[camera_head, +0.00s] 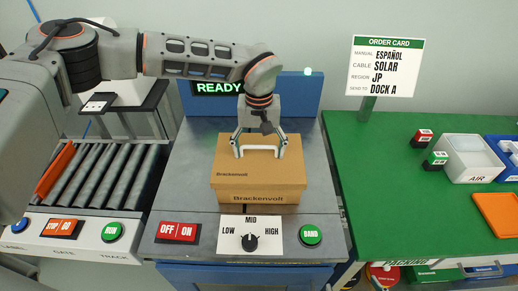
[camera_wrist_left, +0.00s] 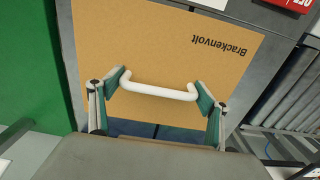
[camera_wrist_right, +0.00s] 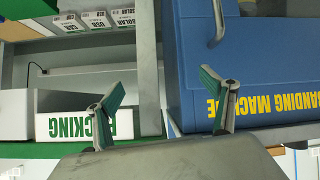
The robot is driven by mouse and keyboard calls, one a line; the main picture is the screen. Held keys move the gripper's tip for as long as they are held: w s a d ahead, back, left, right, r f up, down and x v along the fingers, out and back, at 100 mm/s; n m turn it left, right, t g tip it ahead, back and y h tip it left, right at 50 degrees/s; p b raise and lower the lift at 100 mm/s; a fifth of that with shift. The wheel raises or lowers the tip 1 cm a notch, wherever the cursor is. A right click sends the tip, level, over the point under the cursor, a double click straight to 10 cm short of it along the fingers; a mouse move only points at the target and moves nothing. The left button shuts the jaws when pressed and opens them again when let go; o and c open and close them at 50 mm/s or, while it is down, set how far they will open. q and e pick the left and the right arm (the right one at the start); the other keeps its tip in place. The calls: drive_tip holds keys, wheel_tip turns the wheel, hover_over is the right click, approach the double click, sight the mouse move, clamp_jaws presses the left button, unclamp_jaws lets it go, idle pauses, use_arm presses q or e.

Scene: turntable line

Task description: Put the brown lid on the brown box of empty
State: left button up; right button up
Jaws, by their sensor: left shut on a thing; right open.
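The brown lid (camera_head: 235,172), marked Brackenvolt with a white handle (camera_head: 262,148), is over the brown box (camera_head: 225,196) on the grey machine top. Lid and box edges line up closely; I cannot tell whether the lid is fully seated. My left gripper (camera_head: 260,142) is shut on the handle from above. The left wrist view shows the handle (camera_wrist_left: 158,89) between its fingers (camera_wrist_left: 162,92) and the lid's flat top (camera_wrist_left: 150,45). The inside of the box is hidden. My right gripper (camera_wrist_right: 165,105) is open and empty, low beside the blue banding machine (camera_wrist_right: 245,60).
A button panel with OFF/ON (camera_head: 178,233), a LOW-MID-HIGH dial (camera_head: 250,242) and a green BAND button (camera_head: 310,235) lies in front of the box. A roller track (camera_head: 100,172) is left. The green table (camera_head: 385,200) holds bins and small boxes; an order card (camera_head: 385,66) stands behind.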

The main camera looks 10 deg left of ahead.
use_arm(q)
drive_tip(key=shift+f, duration=0.8)
idle(0.4)
drive_tip(key=o, duration=1.4)
wheel_tip(320, 180, up, 12)
